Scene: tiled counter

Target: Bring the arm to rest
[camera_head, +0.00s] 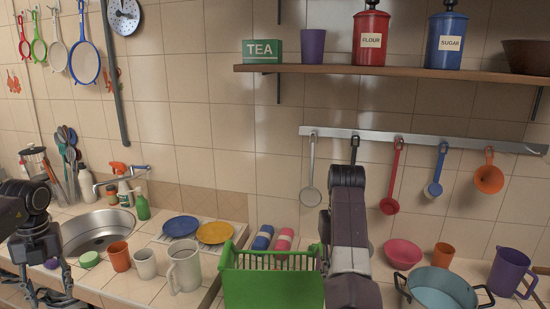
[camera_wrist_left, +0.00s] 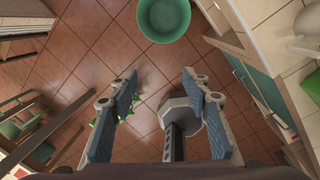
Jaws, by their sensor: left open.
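My left gripper (camera_head: 50,292) is at the lower left of the head view, in front of the sink near the counter's front edge. It points downward. The left wrist view shows the same gripper (camera_wrist_left: 160,85) with its two blue-padded fingers spread wide and nothing held between them. Below it is the tiled floor. My other arm's dark links rise in the lower middle of the head view, in front of the wall. Its gripper is not visible.
A sink (camera_head: 98,230), an orange cup (camera_head: 119,256), a grey mug (camera_head: 184,268) and a green rack (camera_head: 272,283) stand along the counter. A teal pan (camera_head: 441,290) is at the right. On the floor is a green bucket (camera_wrist_left: 165,18). A cabinet (camera_wrist_left: 258,85) stands at its right.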

